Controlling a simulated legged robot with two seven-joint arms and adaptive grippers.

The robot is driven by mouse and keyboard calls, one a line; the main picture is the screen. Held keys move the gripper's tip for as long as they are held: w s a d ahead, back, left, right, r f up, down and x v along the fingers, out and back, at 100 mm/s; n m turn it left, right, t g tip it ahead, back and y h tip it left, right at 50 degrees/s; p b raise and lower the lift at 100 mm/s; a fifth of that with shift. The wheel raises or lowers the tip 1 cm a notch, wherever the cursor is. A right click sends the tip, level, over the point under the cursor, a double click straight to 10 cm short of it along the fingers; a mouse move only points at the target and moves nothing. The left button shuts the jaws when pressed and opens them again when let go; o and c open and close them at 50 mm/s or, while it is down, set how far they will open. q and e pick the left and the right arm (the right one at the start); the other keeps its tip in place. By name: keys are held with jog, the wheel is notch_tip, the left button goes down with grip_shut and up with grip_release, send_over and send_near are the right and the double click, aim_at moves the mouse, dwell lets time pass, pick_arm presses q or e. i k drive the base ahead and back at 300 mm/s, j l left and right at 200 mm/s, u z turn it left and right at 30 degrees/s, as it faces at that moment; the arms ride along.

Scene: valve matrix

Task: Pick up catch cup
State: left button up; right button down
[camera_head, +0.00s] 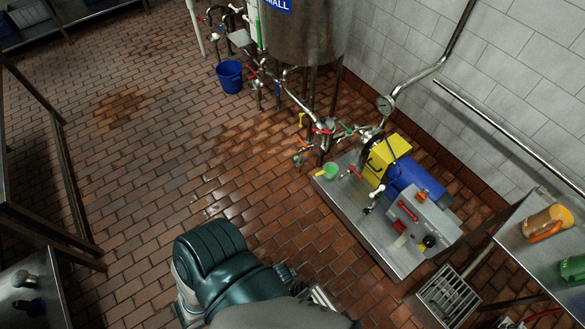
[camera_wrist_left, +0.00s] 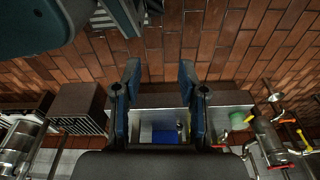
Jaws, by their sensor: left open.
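A small green cup (camera_head: 330,170), the likeliest catch cup, stands at the near left corner of the metal pump platform (camera_head: 340,192). It seems to show in the left wrist view as a green shape (camera_wrist_left: 239,119), right of my left gripper's fingers. My left gripper (camera_wrist_left: 160,78) is open with nothing between its two dark fingers, apart from the cup. The gripper's fingers cannot be made out clearly in the head view, where my dark green arm fills the bottom middle. My right gripper is not in view.
A yellow box (camera_head: 386,152) and blue motor (camera_head: 410,176) stand on the platform beside red-handled valves. A tank (camera_head: 300,30) with pipes stands behind. A blue bucket (camera_head: 229,76) is on the floor. A shelf (camera_head: 530,258) at right holds an orange jug (camera_head: 547,222). Open tiled floor lies left.

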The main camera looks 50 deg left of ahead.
aim_at(331, 169)
jog(key=u, duration=1.15)
jog(key=z, duration=2.05)
jog(key=u, duration=2.05)
